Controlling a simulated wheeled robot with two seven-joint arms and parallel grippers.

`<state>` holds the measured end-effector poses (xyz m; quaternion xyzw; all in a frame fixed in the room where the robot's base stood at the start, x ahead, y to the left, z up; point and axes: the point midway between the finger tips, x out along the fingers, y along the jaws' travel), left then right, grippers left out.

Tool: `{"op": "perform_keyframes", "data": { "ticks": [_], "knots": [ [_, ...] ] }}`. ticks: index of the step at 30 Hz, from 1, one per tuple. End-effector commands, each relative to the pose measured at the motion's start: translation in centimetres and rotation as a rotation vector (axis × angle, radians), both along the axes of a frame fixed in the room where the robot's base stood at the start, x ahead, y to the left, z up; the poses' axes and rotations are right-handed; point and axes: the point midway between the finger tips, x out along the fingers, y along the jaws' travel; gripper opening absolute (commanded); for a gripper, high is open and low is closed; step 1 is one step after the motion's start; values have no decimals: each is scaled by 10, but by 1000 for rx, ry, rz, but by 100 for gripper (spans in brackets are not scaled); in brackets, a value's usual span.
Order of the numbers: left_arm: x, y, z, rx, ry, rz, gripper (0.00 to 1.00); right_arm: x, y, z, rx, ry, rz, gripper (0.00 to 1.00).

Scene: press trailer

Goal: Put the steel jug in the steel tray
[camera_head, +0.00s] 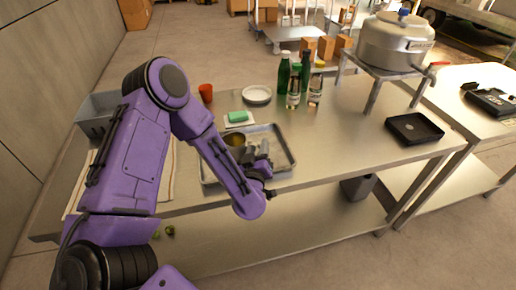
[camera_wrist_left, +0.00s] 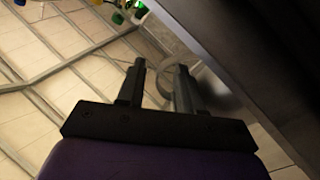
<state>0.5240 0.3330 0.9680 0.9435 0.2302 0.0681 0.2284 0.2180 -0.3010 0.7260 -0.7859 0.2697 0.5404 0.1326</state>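The steel tray (camera_head: 283,149) lies on the steel table. The steel jug (camera_head: 235,139) shows its round, brownish mouth at the tray's back left part, partly hidden by my left arm. It looks upright; I cannot see whether its base touches the tray floor. My left gripper (camera_head: 257,157) is over the tray, just right of the jug. In the left wrist view, my left fingers (camera_wrist_left: 159,85) are apart with a gap between them. A curved steel part of the jug (camera_wrist_left: 212,88) shows beside and behind them, blurred. My right gripper is not in view.
A green sponge on a white dish (camera_head: 238,118), a red cup (camera_head: 206,93), white plates (camera_head: 257,94) and several bottles (camera_head: 294,88) stand behind the tray. A large pot (camera_head: 394,42) stands on a raised stand. A black tray (camera_head: 414,129) lies right. The table right of the steel tray is clear.

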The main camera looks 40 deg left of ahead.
Motion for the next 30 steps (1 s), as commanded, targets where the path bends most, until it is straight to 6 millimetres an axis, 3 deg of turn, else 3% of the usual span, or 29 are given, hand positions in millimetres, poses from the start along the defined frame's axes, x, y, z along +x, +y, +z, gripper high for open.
{"op": "perform_keyframes", "data": {
  "ticks": [10, 20, 24, 30],
  "knots": [
    [-9, -7, -2, 0, 0, -5, 35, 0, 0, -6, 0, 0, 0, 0],
    [-83, -46, -7, 4, 1, -8, 35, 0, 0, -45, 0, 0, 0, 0],
    [-99, -53, 2, 5, 4, -4, 35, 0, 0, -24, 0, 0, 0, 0],
    [-107, -56, -1, 1, 0, -1, 35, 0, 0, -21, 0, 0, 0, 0]
  ]
}}
